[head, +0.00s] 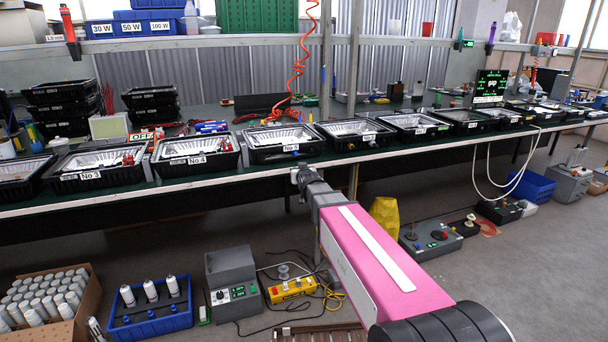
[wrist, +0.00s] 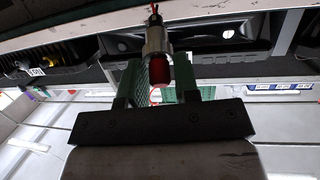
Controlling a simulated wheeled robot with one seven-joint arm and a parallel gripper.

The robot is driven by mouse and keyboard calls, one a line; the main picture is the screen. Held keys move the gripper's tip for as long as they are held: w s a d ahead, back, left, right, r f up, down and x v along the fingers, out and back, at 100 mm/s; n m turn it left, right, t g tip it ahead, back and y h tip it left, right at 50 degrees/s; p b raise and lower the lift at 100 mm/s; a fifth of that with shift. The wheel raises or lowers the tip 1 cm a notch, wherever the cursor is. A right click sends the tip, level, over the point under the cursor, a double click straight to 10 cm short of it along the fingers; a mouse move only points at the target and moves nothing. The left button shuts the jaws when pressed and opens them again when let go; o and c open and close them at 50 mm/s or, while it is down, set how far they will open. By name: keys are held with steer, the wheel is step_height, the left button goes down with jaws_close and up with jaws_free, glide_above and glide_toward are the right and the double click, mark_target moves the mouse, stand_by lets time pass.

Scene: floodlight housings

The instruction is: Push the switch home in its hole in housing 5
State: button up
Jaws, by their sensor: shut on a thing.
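Housing 5 (head: 285,142) is a black floodlight housing with a bright reflector and a "No 5" label, on the bench's front edge. My gripper (head: 301,176) is just in front of and below its right part. In the wrist view, which shows the scene upside down, my gripper (wrist: 160,83) is shut on the switch (wrist: 157,45). The switch has a silver body, a red end between the green-padded fingers, and a dark end with red wire pointing away. Housing 5 (wrist: 215,40) is behind it. I cannot tell whether the switch's far end touches the housing or enters a hole.
Housing 4 (head: 194,153) stands close on the left and another housing (head: 356,132) on the right. The green bench (head: 255,181) has a metal front edge. A coiled red hose (head: 298,62) hangs behind. Below, the floor holds boxes, a blue tray (head: 151,322) and cables.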

steer(key=shift+a+r, duration=0.1)
steer(key=shift+a, duration=0.2)
steer(key=shift+w+a+t, duration=0.1)
steer(key=shift+a+t, duration=0.1)
steer(key=shift+t, duration=0.2)
steer(key=s+a+r+n+t+y, duration=0.1)
steer(key=a+r+t+y, duration=0.1)
steer(key=a+t, duration=0.3)
steer(key=shift+s+a+t+y, duration=0.35)
steer(key=shift+a+y, duration=0.55)
steer(key=shift+a, duration=0.8)
steer(key=w+a, duration=0.1)
steer(key=w, duration=0.4)
steer(key=shift+w+a, duration=0.3)
steer(key=shift+w, duration=0.1)
steer(key=shift+w+a, duration=0.2)
steer(key=shift+w, duration=0.5)
steer(key=shift+w+a, duration=0.2)
steer(key=shift+w, duration=0.45)
stand_by(1.8)
steer(key=o, duration=1)
